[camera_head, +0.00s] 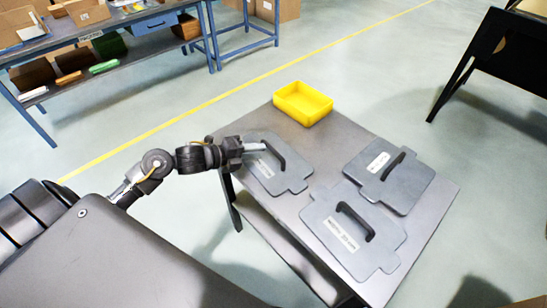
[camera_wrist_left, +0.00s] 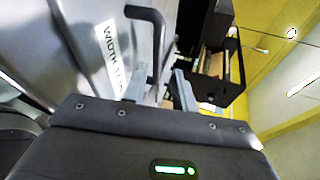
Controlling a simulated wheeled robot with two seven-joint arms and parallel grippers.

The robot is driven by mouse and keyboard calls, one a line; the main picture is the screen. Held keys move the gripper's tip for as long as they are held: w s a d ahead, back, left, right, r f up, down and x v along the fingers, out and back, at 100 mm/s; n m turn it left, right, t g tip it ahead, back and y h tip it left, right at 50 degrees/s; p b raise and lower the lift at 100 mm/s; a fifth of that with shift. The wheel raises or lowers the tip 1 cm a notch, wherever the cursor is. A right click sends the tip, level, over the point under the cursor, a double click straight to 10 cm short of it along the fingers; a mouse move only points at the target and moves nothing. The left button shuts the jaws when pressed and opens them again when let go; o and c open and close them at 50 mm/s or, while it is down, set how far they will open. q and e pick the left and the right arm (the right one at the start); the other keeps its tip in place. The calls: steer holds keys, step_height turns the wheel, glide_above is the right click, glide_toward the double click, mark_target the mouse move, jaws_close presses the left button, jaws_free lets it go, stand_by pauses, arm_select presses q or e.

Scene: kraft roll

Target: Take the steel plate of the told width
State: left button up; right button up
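Three flat grey steel plates, each with a black handle and a white label, lie on the grey table: the left plate (camera_head: 293,179), the front plate (camera_head: 325,212) and the right plate (camera_head: 411,190). Label print is too small to read in the head view. My left gripper (camera_head: 263,146) is over the left plate, at its handle (camera_head: 277,156). In the left wrist view my left gripper (camera_wrist_left: 158,84) has its fingers apart, with the black handle (camera_wrist_left: 157,45) appearing between them. A label (camera_wrist_left: 109,46) there reads "WIDTH", its number unclear. My right gripper is out of view.
A yellow bin (camera_head: 303,103) stands at the table's (camera_head: 350,139) far corner, behind the plates. A blue workbench (camera_head: 97,38) with boxes is at the back left. A black stand (camera_head: 508,52) is at the right. Floor between them is clear.

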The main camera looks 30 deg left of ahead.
mark_target(271, 150)
arm_select(q)
steer(key=x, duration=0.3)
steer(key=shift+a, duration=0.15)
steer(key=shift+w+f, duration=0.1)
steer(key=shift+w, duration=0.15)
steer(key=shift+d, duration=0.25)
steer(key=p+x, duration=0.1)
steer(key=x, duration=0.4)
steer(key=shift+a+f+p, duration=0.15)
steer(key=shift+f+p, duration=0.05)
steer(key=shift+p, duration=0.15)
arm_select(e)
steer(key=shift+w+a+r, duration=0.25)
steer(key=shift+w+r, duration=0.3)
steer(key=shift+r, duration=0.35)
arm_select(q)
steer(key=c, duration=0.5)
jaws_close()
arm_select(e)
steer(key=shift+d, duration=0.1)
arm_select(q)
steer(key=shift+r, duration=0.1)
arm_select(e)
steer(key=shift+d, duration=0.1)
